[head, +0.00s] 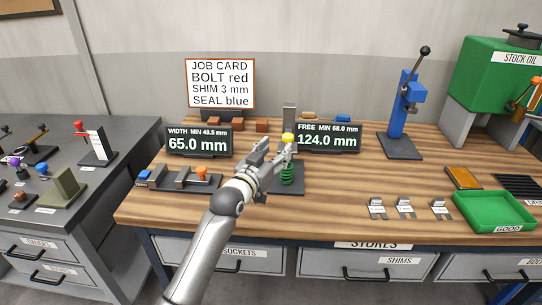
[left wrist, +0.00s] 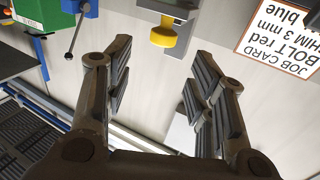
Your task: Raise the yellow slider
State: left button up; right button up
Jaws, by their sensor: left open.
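The yellow slider (head: 288,138) is a round knob on an upright grey post, above a green spring (head: 287,174) on a dark base. My left gripper (head: 277,154) is open and empty, just left of and slightly below the slider in the head view. In the left wrist view the picture is turned over, and the yellow slider (left wrist: 170,40) shows beyond the gap between the open left fingertips (left wrist: 161,52). It looks apart from both fingers. My left fingers partly cover the post and the spring's top. My right gripper is not in view.
A display (head: 328,138) behind reads FREE 124.0 mm, MIN 68.0; another (head: 198,141) reads WIDTH 65.0 mm. A caliper-like gauge (head: 180,178) lies left of my arm. A blue press (head: 402,110), small metal shims (head: 405,207) and a green tray (head: 495,212) stand right. The wood between is clear.

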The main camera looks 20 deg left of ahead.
pick_arm(q)
jog(key=shift+s+a, duration=0.1)
jog(key=shift+s, duration=1.1)
